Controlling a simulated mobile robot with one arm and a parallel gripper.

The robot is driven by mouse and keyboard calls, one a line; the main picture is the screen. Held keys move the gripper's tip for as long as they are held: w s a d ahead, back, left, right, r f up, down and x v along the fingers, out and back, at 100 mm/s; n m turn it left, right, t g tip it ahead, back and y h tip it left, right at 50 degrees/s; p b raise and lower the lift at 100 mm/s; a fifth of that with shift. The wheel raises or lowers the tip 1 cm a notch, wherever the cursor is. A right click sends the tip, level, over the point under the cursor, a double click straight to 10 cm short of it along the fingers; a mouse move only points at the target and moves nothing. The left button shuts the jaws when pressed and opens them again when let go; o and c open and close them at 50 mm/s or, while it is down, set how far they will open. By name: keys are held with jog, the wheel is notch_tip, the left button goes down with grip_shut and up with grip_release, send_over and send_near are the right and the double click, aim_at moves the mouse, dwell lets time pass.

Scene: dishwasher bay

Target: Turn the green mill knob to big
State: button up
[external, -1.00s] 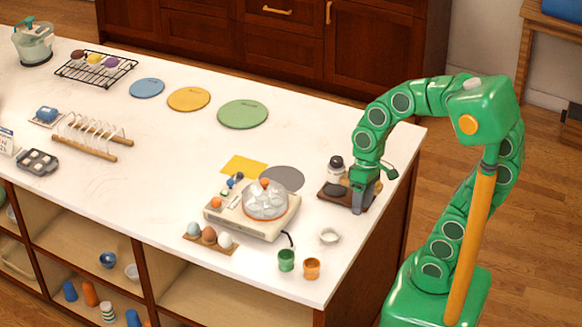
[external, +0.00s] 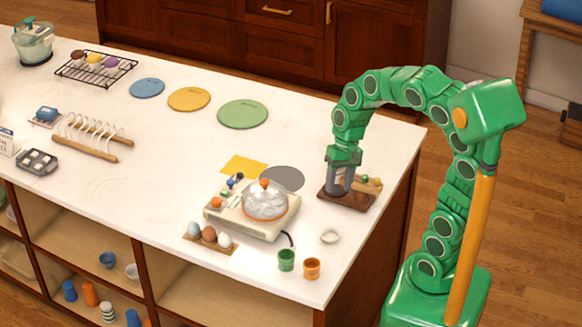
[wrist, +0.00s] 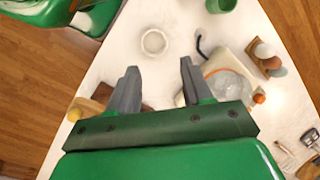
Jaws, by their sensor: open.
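A brown wooden board (external: 340,200) near the right end of the counter carries the mill. My gripper (external: 338,186) is over the board, pointing down, and hides most of the mill. In the wrist view my gripper (wrist: 159,68) has its two fingers spread with bare counter visible between their tips. No green knob is clear there.
An egg cooker with a clear dome (external: 265,202) stands left of the board. A white ring (external: 329,236), green cup (external: 286,260) and orange cup (external: 312,268) are nearer the front. The counter's right edge is close.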

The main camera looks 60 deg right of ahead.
jog(key=d+m+h, duration=0.1)
jog(key=d+m, duration=0.8)
jog(key=m, duration=0.2)
jog(key=m+h, duration=0.2)
jog(key=m, duration=0.8)
send_over(365, 176)
jog(key=shift+w+a+f, duration=0.2)
jog(key=shift+w+a, duration=0.1)
jog(key=shift+a, duration=0.15)
jog(key=shift+s+d+m, duration=0.15)
jog(key=shift+d+m, duration=0.45)
jog(key=shift+m, duration=0.1)
jog(key=shift+f, duration=0.35)
jog(key=shift+s+a+f, duration=0.1)
jog(key=shift+f, duration=3.55)
jog(key=shift+c, duration=0.2)
grip_shut()
